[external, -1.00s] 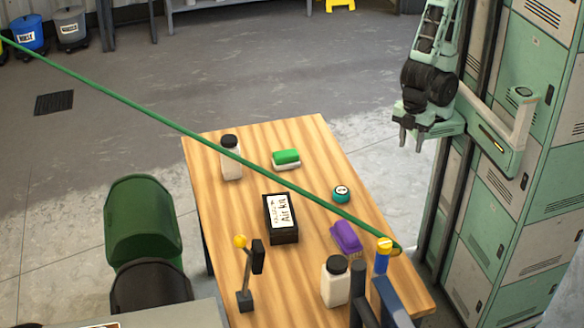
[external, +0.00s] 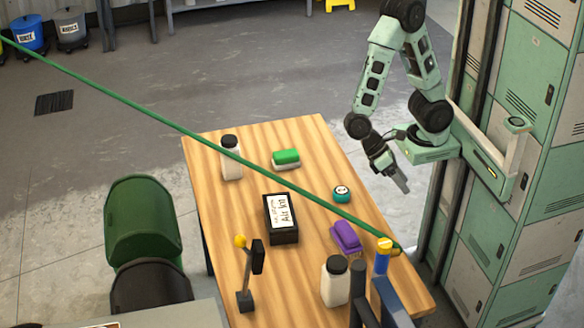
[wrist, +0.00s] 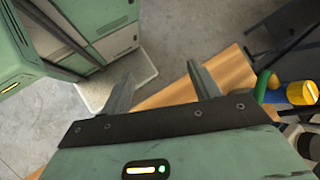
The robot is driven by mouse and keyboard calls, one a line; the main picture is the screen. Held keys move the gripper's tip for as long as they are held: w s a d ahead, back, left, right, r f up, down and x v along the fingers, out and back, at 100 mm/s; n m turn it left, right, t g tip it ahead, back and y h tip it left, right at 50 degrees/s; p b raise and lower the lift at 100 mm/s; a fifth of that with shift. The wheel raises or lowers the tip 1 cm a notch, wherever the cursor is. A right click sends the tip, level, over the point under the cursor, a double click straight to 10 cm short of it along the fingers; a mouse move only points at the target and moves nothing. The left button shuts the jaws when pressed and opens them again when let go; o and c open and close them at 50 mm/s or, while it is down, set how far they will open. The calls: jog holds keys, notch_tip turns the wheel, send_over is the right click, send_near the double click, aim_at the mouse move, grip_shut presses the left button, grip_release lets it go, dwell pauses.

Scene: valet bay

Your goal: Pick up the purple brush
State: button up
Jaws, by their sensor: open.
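The purple brush (external: 346,237) lies on the wooden table (external: 310,150) near its right edge, bristles down. In the external view it is just left of the green hose's end. My gripper (external: 402,184) is in the air off the table's right edge, above and to the right of the brush, and apart from it. In the wrist view my gripper (wrist: 160,82) shows two spread fingers with nothing between them. The brush is not visible in the wrist view.
A green hose (external: 190,133) crosses above the table. A teal round tin (external: 342,194), a black box (external: 281,220) and white bottles (external: 335,281) stand around the brush. A yellow-capped blue post (external: 383,256) is close at its right. Green lockers (external: 540,120) stand at right.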

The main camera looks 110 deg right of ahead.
aim_at(338, 223)
jog(key=w+d+f+m+t+y+b, duration=0.1)
jog(key=w+f+m+y+b, duration=0.1)
jog(key=w+m+y, duration=0.2)
jog(key=w+f+m+t+y+b, duration=0.2)
jog(key=w+f+m+y+b, duration=0.1)
jog(key=w, duration=0.4)
jog(key=w+d+f+m+t+y+b, duration=0.1)
jog(key=w+f+m+y+b, duration=0.1)
jog(key=w+m+y, duration=0.3)
jog(key=shift+w+d+f+m+t+b, duration=0.35)
jog(key=shift+w+f+m+t+b, duration=0.15)
jog(key=shift+m, duration=0.3)
jog(key=shift+w+f, duration=0.2)
jog(key=shift+f, duration=0.05)
notch_tip(338, 223, down, 6)
jog(key=shift+r+b, duration=0.1)
jog(key=shift+b, duration=0.65)
jog(key=shift+s+a+b, duration=0.15)
jog(key=shift+a, duration=1.1)
jog(key=shift+s+a+b, duration=0.15)
jog(key=shift+a, duration=1.05)
jog(key=c, duration=0.7)
